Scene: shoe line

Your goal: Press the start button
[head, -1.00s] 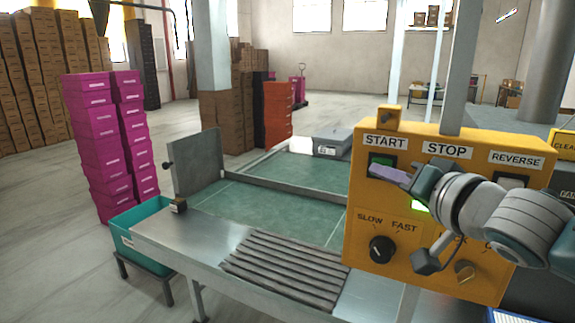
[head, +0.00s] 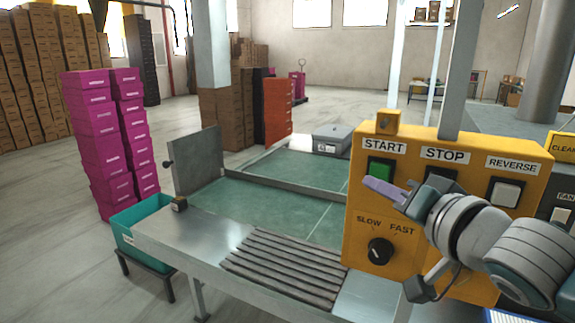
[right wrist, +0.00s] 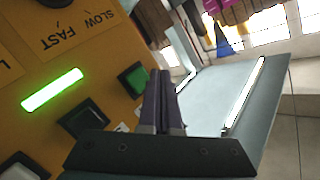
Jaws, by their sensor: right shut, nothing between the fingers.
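The start button (head: 379,170) is a green square under the START label on the yellow control panel (head: 361,225). It also shows in the right wrist view (right wrist: 132,80). My right gripper (head: 368,183) is shut and empty, its purple fingertips in front of the panel just below the start button in the head view. In the right wrist view the shut fingers (right wrist: 163,76) appear just right of the button, with a sliver of space between; I cannot tell the depth. A lit green bar (right wrist: 52,90) glows on the panel. My left gripper is not in view.
The dark stop button (head: 440,173) and white reverse button (head: 505,193) sit to the right. The speed knob (head: 379,251) is below. A grey box (head: 333,138) lies on the green conveyor (head: 275,205). A teal bin (head: 127,232) stands at its left.

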